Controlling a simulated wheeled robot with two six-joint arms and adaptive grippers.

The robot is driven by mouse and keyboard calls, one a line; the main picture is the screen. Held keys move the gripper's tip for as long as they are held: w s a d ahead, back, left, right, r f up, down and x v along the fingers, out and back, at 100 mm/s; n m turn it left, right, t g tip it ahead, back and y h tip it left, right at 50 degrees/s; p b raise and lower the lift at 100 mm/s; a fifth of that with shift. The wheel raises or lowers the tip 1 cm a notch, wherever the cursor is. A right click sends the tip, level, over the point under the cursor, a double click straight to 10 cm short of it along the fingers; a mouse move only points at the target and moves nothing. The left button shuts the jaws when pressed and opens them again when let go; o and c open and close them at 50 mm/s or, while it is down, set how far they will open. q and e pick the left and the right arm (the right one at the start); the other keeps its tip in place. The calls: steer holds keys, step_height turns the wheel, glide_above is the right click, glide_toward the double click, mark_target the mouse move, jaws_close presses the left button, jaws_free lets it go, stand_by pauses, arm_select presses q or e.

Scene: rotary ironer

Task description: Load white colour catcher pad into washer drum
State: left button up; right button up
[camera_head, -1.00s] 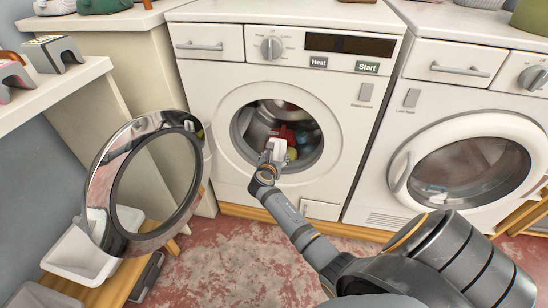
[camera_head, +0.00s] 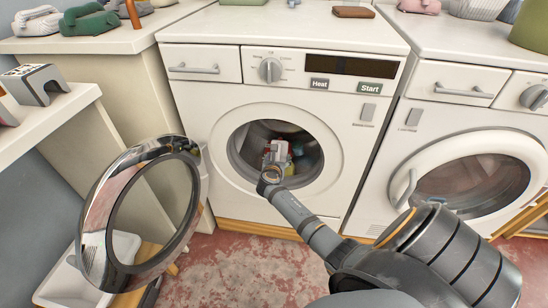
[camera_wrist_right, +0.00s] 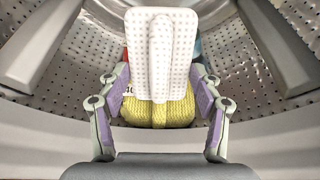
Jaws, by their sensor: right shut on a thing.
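The white colour catcher pad (camera_wrist_right: 160,45) is a dotted rectangular block with a raised ridge down its middle. My right gripper (camera_wrist_right: 161,88) is shut on it, with one purple-padded finger at each side. In the head view the gripper (camera_head: 275,165) is inside the door opening of the middle washer, and the pad (camera_head: 277,150) shows small there. The washer drum (camera_wrist_right: 245,65) has perforated metal walls and surrounds the pad. Yellow knitted laundry (camera_wrist_right: 160,112) shows just below the pad, partly hidden. My left gripper is out of view.
The round chrome-rimmed washer door (camera_head: 98,205) stands open at the left. A second washer (camera_head: 475,180) with a closed door is at the right. A white shelf (camera_head: 60,110) and a counter are at the left. The reddish floor (camera_head: 240,265) in front is partly clear.

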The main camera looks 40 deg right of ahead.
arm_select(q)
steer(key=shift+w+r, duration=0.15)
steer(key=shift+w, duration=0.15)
arm_select(e)
steer(key=shift+w+d, duration=0.3)
steer(key=shift+d, duration=0.05)
steer(key=o, duration=1.1)
steer(key=shift+o, duration=0.2)
steer(key=shift+s, duration=0.1)
steer(key=v, duration=1.2)
